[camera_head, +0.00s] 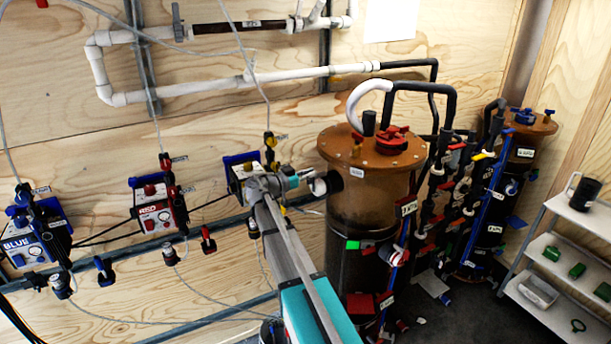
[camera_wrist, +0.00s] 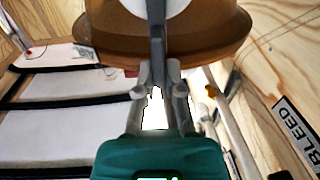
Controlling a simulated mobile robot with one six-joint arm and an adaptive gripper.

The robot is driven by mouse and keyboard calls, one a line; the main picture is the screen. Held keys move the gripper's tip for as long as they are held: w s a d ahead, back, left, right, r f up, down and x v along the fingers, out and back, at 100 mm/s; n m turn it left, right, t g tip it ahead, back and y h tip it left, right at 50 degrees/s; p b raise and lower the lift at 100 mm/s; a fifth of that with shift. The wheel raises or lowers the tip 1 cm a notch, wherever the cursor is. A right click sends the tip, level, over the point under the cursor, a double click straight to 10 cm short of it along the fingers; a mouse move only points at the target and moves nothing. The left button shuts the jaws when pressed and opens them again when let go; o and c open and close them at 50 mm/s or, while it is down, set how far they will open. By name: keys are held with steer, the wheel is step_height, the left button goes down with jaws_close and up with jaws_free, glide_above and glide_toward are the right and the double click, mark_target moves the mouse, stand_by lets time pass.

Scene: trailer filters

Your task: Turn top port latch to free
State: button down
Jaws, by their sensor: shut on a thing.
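The large brown-topped tank (camera_head: 372,152) stands at the centre of the head view. A port with a white part (camera_head: 319,187) and a dark end sticks out of its upper left side. My gripper (camera_head: 309,175) is at this port. In the wrist view my gripper (camera_wrist: 158,72) is shut on a dark grey upright bar, which looks like the port latch (camera_wrist: 157,40). A white round part (camera_wrist: 178,5) lies behind the latch, against the brown tank rim (camera_wrist: 222,35). The fingers partly hide the latch, and its exact angle is hard to tell.
Blue (camera_head: 28,240) and red (camera_head: 158,217) pump units hang on the wall at left, with a yellow one (camera_head: 240,168) close behind my arm. Red and black valves (camera_head: 440,180) crowd the tank's right. A white shelf (camera_head: 560,250) stands at far right.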

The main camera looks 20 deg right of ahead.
steer(key=shift+w+n, duration=0.2)
steer(key=shift+n, duration=1.2)
steer(key=c, duration=0.7)
jaws_free()
steer(key=shift+c, duration=0.2)
steer(key=shift+a, duration=0.15)
steer(key=s+a, duration=0.1)
steer(key=a, duration=1)
steer(key=shift+s+a, duration=0.2)
steer(key=shift+a, duration=0.15)
